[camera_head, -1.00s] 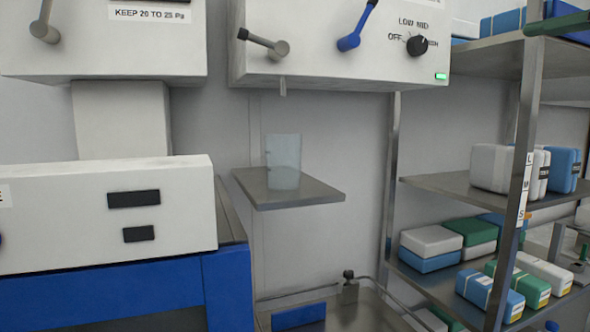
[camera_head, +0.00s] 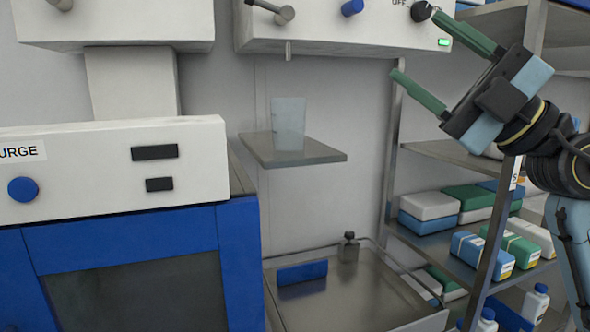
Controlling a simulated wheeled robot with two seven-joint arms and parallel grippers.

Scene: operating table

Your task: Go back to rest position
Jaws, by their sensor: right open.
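My right gripper (camera_head: 420,62) is at the upper right, raised in front of the shelving. Its two green fingers point up and left and are spread apart, with nothing between them. My left gripper is not in view. A clear container (camera_head: 289,122) stands upright on the small metal wall shelf (camera_head: 320,151), left of and below my right gripper and apart from it.
A metal rack (camera_head: 435,152) with several packs stands at the right, behind my right arm. A metal tray (camera_head: 350,299) holds a blue block (camera_head: 302,272). A white and blue cabinet (camera_head: 110,235) fills the left. A white control box (camera_head: 335,30) hangs above the wall shelf.

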